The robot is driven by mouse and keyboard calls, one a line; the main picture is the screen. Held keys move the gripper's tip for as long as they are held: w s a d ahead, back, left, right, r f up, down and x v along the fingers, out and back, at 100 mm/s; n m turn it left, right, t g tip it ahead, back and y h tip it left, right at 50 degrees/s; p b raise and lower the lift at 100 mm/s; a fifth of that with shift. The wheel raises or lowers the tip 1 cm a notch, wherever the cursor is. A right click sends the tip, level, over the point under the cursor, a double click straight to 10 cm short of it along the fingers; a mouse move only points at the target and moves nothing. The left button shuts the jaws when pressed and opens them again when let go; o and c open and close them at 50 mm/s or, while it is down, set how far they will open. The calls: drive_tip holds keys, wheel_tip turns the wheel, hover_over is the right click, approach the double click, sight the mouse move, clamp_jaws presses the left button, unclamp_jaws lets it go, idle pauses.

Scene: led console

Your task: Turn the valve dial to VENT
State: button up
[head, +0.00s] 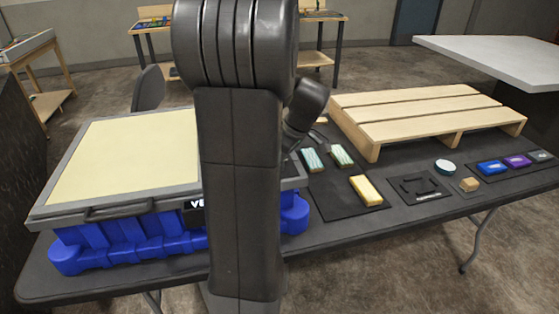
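I cannot make out the valve dial in the head view; my arm covers the middle of the scene. A small black sign (194,204) with white letters starting "VE" sits at the front of a blue base (130,238), and the rest of its text is hidden behind my arm. A grey-framed case with a pale yellow panel (125,158) lies on that base. What seems to be part of my gripper (306,141) shows just right of my arm, beside the case's right edge. Its fingers are mostly hidden, so I cannot tell whether it is open or what it touches.
A dark table (330,240) carries everything. Right of my arm lie two pale green-striped blocks (341,155), a yellow block (366,190), a round teal-rimmed item (445,167) and a small tan block (469,184). A wooden pallet (420,115) stands behind them. Blue (492,167) and purple (517,160) items lie far right.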

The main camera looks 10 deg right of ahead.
idle(0.4)
drive_tip(key=o, duration=1)
drive_tip(key=v, duration=1.4)
drive_tip(key=shift+w, duration=0.1)
drive_tip(key=shift+f, duration=0.15)
drive_tip(key=x, duration=1.3)
drive_tip(key=shift+a+f, duration=0.15)
drive_tip(key=shift+f, duration=0.15)
